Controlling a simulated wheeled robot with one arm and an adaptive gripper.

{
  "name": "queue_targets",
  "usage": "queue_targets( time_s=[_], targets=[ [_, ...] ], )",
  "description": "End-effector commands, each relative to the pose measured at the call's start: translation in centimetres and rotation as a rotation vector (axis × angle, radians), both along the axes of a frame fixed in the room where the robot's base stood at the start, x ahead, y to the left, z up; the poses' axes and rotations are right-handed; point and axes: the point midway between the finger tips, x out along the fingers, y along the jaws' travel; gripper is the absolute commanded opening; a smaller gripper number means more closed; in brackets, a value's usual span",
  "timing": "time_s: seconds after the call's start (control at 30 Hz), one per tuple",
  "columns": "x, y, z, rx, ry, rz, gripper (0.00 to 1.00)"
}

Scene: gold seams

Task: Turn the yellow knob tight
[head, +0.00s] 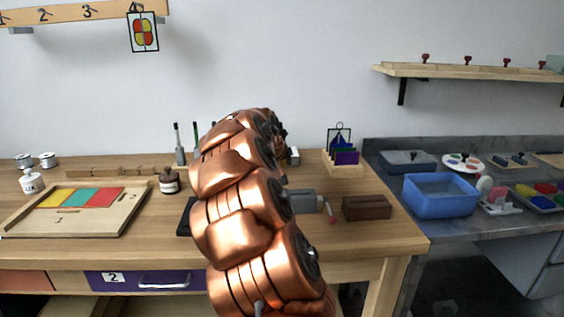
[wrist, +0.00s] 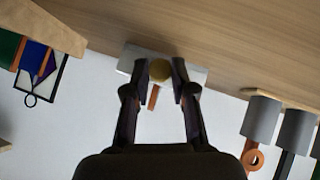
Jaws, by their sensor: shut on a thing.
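The yellow knob (wrist: 160,70) is a small round dull-gold disc in the wrist view. It sits in front of a pale grey block (wrist: 196,75), with a short orange-brown bar (wrist: 153,97) beside it. My gripper (wrist: 160,72) has one finger on each side of the knob and is shut on it. How far the knob is turned cannot be told. In the head view my copper arm hides the gripper and the knob; a small pale piece at the arm's right edge may be part of the block.
The stand of coloured panels (head: 342,155) stands right of my arm on the wooden bench (head: 385,225). A grey vise-like device (head: 307,201) and a brown block (head: 367,207) lie nearer. Upright tools (head: 180,146) stand left. A blue tub (head: 440,197) is on the right counter.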

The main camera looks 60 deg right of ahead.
Motion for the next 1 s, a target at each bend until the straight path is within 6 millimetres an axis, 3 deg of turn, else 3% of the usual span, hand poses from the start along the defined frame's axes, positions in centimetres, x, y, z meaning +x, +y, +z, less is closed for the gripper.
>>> queue_targets(
  time_s=[1.0],
  targets=[
    [-0.46,-0.42,0.09,0.348,-0.441,0.003,0.00]
  ],
)
